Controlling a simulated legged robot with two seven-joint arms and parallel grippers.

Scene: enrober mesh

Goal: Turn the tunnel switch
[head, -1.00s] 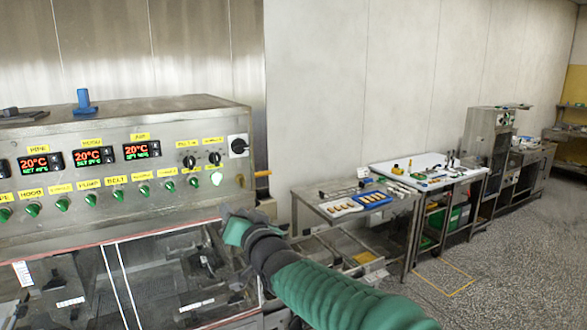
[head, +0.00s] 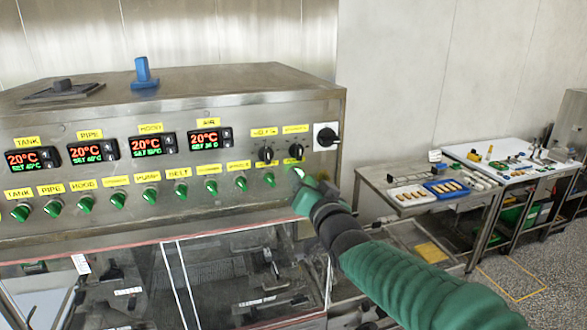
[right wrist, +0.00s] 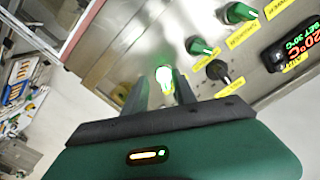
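A grey control panel (head: 225,120) carries a row of green rotary switches, each under a yellow label. The labels near the right end are too small to read, so I cannot tell by name which is the tunnel switch. The rightmost green switch (head: 298,172) looks bright and lit. It also shows bright in the right wrist view (right wrist: 164,78). My right gripper (head: 302,181) is right at this switch. In the right wrist view, its two fingers (right wrist: 161,84) stand apart on either side of the switch; contact is unclear. My left gripper is not in view.
Another green switch (head: 269,179) sits close to the left. Two black knobs (head: 265,154) are above, with a larger black rotary switch (head: 326,137) at the upper right. Glass covers lie below the panel. A side table (head: 425,205) with trays stands to the right.

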